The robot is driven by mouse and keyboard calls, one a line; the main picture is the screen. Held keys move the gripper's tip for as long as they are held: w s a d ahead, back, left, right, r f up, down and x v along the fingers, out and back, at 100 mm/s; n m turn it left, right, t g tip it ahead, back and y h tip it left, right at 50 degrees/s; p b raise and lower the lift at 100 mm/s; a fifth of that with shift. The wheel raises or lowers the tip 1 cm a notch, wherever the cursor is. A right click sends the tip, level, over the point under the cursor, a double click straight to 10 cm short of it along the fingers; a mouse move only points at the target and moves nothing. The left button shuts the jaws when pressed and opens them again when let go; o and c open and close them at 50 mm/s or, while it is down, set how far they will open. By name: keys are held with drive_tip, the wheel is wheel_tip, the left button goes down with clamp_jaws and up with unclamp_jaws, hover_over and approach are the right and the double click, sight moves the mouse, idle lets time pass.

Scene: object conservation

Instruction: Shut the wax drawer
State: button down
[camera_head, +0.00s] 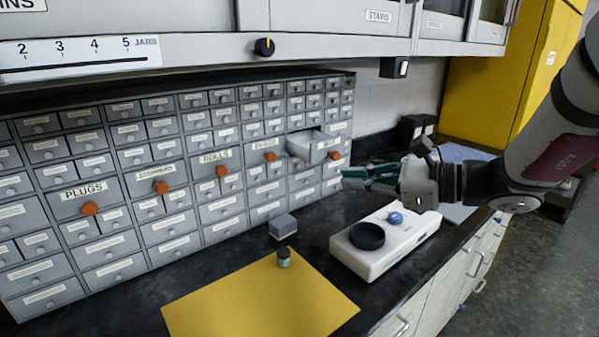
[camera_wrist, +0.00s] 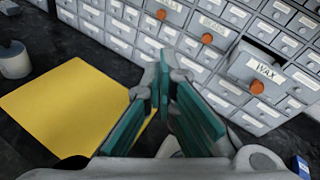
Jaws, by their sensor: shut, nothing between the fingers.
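The wax drawer (camera_head: 327,148) is a small grey drawer in the upper right part of the cabinet and sticks out from the cabinet face. In the wrist view the drawer front (camera_wrist: 258,72) shows its WAX label and an orange knob (camera_wrist: 257,87). My gripper (camera_head: 347,176) has teal finger pads and is in front of the cabinet, to the right of and lower than the drawer in the head view. In the wrist view my gripper (camera_wrist: 169,75) is shut and empty, with the drawer to its right. No contact with the drawer shows.
Other cabinet drawers (camera_head: 110,245) look closed. On the dark counter are a white device with a black ring (camera_head: 385,245), a small grey box (camera_head: 283,226), a small jar (camera_head: 284,257) and a yellow mat (camera_head: 235,305). A shelf (camera_head: 220,48) overhangs the cabinet.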

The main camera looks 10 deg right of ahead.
sight(338, 157)
drive_tip(key=w+d+f+m+t+h+b, duration=0.2)
drive_tip(key=w+d+f+m+t, duration=0.15)
drive_tip(key=w+d, duration=0.2)
drive_tip(key=w+d+f+m+t+h+b, duration=0.1)
drive_tip(key=w+d+f+m+t, duration=0.2)
drive_tip(key=w+d+m, duration=0.3)
drive_tip(key=shift+n, duration=0.65)
drive_tip(key=x, duration=1.2)
drive_tip(key=shift+a+r, duration=0.15)
drive_tip(key=shift+r, duration=0.1)
drive_tip(key=b+x, duration=0.2)
drive_tip(key=x, duration=0.3)
drive_tip(key=b+x, duration=0.3)
drive_tip(key=x, duration=0.2)
drive_tip(key=shift+w+a+f, duration=0.1)
drive_tip(key=shift+w+f, duration=0.15)
drive_tip(key=shift+w+r, duration=0.1)
drive_tip(key=shift+r, duration=0.05)
drive_tip(key=shift+a+r, duration=0.1)
drive_tip(key=shift+r, duration=0.1)
